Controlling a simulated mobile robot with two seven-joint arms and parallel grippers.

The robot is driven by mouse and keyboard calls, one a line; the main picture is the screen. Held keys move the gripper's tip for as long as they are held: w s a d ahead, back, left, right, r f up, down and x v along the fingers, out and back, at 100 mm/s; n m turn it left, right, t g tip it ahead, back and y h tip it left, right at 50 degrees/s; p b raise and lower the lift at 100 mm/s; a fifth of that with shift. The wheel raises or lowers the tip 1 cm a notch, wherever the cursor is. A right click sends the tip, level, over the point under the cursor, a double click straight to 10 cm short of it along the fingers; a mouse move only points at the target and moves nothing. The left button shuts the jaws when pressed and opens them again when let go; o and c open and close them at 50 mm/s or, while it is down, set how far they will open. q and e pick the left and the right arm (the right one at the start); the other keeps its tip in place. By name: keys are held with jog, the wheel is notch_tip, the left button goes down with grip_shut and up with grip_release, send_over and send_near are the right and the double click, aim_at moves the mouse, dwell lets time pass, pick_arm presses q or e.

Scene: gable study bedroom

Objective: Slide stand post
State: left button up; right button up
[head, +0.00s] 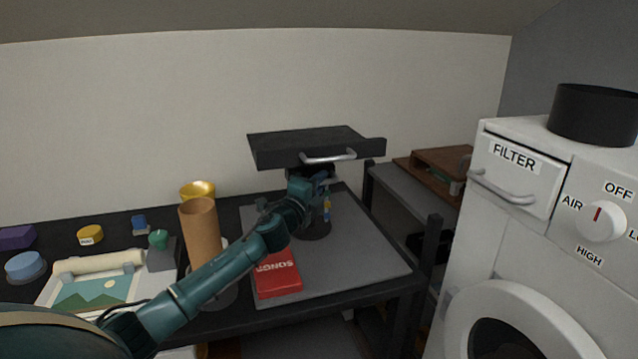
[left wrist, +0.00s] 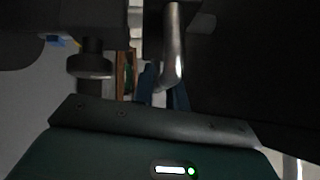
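A dark stand (head: 312,228) with a round base is on the grey mat (head: 365,245). Its post is mostly hidden behind my left gripper. A flat dark platform (head: 300,145) with a silver bar handle (head: 330,158) is on top. My left gripper (head: 322,181) is just below the handle, in front of the post. In the left wrist view, the handle (left wrist: 174,50) overlaps the blue fingers (left wrist: 163,96). A gap shows between the fingers, but I cannot tell whether they hold anything. A small blue and yellow part (head: 327,208) shows beside the post. My right gripper is out of view.
A red book (head: 277,276) lies on the mat. A brown tube (head: 200,232) and a yellow cup (head: 197,189) stand left of my arm. A white machine (head: 505,228) fills the right side. A low shelf (head: 410,188) stands behind the table's right edge.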

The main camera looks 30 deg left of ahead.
pick_arm(q)
jog(key=o, duration=0.4)
jog(key=shift+f, duration=0.2)
jog(key=s, duration=0.5)
jog(key=s+f, duration=0.1)
jog(key=s, duration=0.1)
jog(key=shift+s+d, duration=0.2)
jog(key=shift+d, duration=0.05)
